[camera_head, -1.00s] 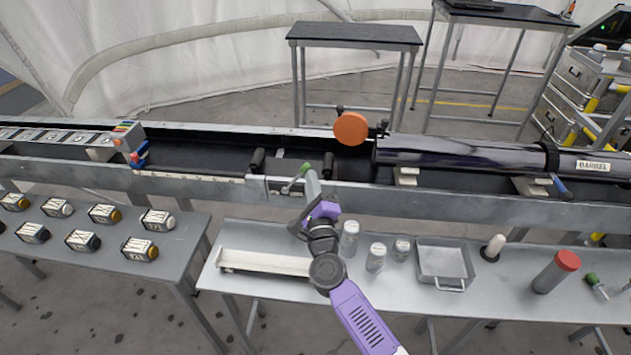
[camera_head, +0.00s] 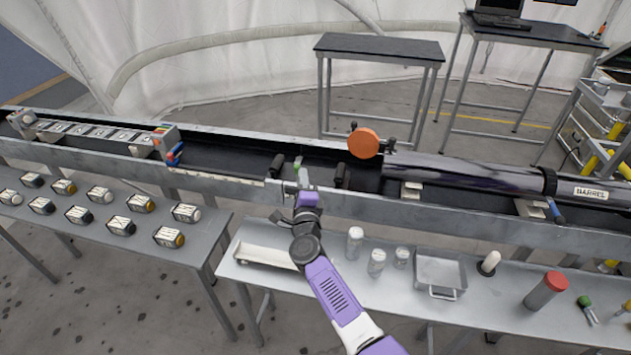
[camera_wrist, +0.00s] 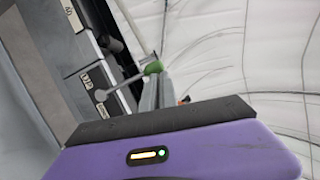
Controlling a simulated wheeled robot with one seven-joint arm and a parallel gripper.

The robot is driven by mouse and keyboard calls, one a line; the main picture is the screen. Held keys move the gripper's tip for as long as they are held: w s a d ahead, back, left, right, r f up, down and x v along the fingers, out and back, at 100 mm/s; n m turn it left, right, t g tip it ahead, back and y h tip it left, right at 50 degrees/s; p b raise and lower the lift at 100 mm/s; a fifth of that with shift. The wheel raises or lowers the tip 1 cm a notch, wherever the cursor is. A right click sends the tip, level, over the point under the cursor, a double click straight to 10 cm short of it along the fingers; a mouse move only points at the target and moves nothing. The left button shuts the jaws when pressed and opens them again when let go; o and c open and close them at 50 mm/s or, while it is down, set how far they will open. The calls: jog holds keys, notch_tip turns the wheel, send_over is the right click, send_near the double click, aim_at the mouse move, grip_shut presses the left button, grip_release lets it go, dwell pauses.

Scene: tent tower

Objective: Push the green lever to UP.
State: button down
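The green lever (camera_head: 298,162) is on the near side rail of the long trough, left of the orange disc. In the wrist view its green knob (camera_wrist: 153,67) tops a thin grey rod that runs to a round pivot on the rail face. My gripper (camera_head: 303,180) is at the lever, just below and right of the knob. In the wrist view the grey fingers (camera_wrist: 152,94) look close together right under the knob; I cannot tell whether they touch it. The fingers look shut with nothing between them. The gripper partly hides the lever's lower part in the head view.
Small label plates (camera_wrist: 85,79) sit on the rail by the pivot. A bench with a tray (camera_head: 440,272) and jars stands in front; a table of labelled blocks (camera_head: 120,226) is left.

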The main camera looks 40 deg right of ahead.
jog(key=w+a+b, duration=0.2)
jog(key=w+a, duration=0.1)
jog(key=w, duration=0.2)
jog(key=shift+a+f+b, duration=0.2)
jog(key=shift+a+b, duration=0.15)
jog(key=shift+a, duration=0.05)
jog(key=shift+w+a, duration=0.2)
jog(key=shift+a, duration=0.05)
dwell(0.3)
jog(key=shift+r, duration=0.1)
